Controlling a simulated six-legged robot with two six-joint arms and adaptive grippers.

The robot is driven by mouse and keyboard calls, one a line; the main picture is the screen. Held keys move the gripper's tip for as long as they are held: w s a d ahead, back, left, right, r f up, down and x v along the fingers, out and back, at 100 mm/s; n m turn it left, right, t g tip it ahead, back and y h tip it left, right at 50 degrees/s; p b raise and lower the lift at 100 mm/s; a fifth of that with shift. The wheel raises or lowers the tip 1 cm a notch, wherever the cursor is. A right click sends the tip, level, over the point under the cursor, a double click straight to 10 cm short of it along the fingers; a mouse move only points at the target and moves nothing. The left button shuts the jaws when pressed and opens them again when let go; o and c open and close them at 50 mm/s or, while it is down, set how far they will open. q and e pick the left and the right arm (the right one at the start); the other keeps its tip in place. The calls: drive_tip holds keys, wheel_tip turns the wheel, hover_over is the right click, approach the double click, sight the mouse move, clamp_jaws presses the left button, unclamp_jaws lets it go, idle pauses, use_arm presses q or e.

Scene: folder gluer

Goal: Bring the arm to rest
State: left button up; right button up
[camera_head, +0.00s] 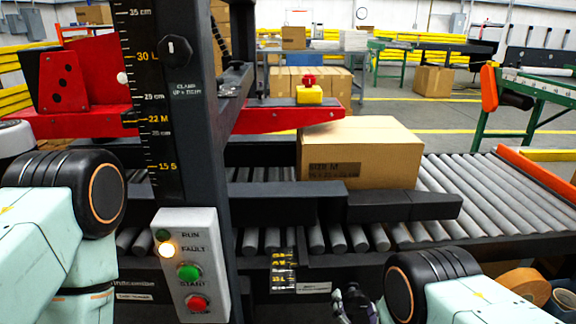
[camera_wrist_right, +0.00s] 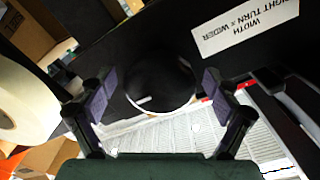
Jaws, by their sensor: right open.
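My right arm (camera_head: 440,290) comes in at the lower right of the head view. Its gripper (camera_head: 354,304) shows small and partly cut off at the bottom edge. In the right wrist view the gripper (camera_wrist_right: 156,92) is open, with one purple-padded finger on each side of a round black knob (camera_wrist_right: 160,85) with a white mark. A gap shows beside the knob; I cannot tell whether a finger touches it. My left arm (camera_head: 65,215) is at the left of the head view, and its gripper is out of view.
A cardboard box (camera_head: 360,155) lies on the roller conveyor (camera_head: 480,190). A black column with a scale (camera_head: 155,100) and a control box (camera_head: 190,265), its amber lamp lit, stands at left centre. A width label (camera_wrist_right: 245,25) and a tape roll (camera_wrist_right: 25,105) are near the knob.

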drive_tip(key=n+b, duration=0.2)
drive_tip(key=n, duration=0.2)
drive_tip(key=shift+f, duration=0.15)
drive_tip(key=shift+d+n+b, duration=0.1)
drive_tip(key=shift+n+b, duration=0.75)
drive_tip(key=shift+n, duration=1.05)
